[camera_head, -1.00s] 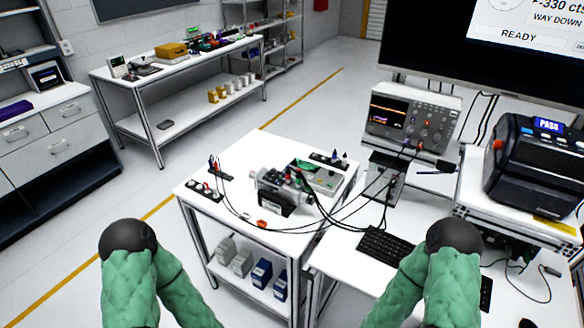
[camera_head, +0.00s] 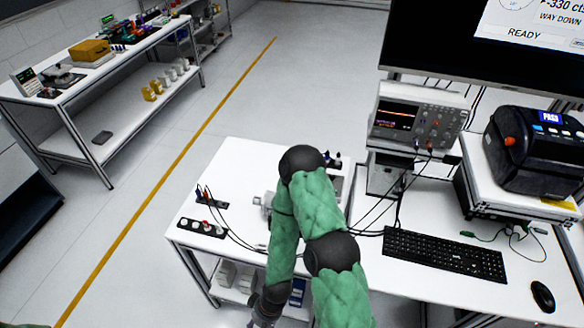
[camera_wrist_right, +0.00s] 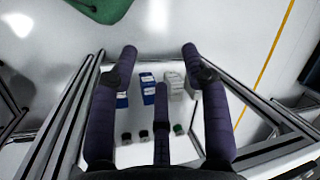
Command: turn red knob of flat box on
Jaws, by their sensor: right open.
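My right arm folds over the white work table (camera_head: 218,165). My right gripper (camera_head: 264,312) hangs low at its front edge. In the right wrist view the gripper (camera_wrist_right: 160,62) is open, with its fingers apart and nothing between them, above the lower shelf. The arm covers much of the table, including most of the grey device (camera_head: 268,203). I cannot make out a flat box with a red knob for certain. My left gripper is not in view.
Blue boxes (camera_wrist_right: 147,85) and white boxes (camera_wrist_right: 175,84) stand on the lower shelf, between metal frame posts. Cables run across the table. A keyboard (camera_head: 443,254) and an oscilloscope (camera_head: 418,115) are to the right. The floor at left is clear.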

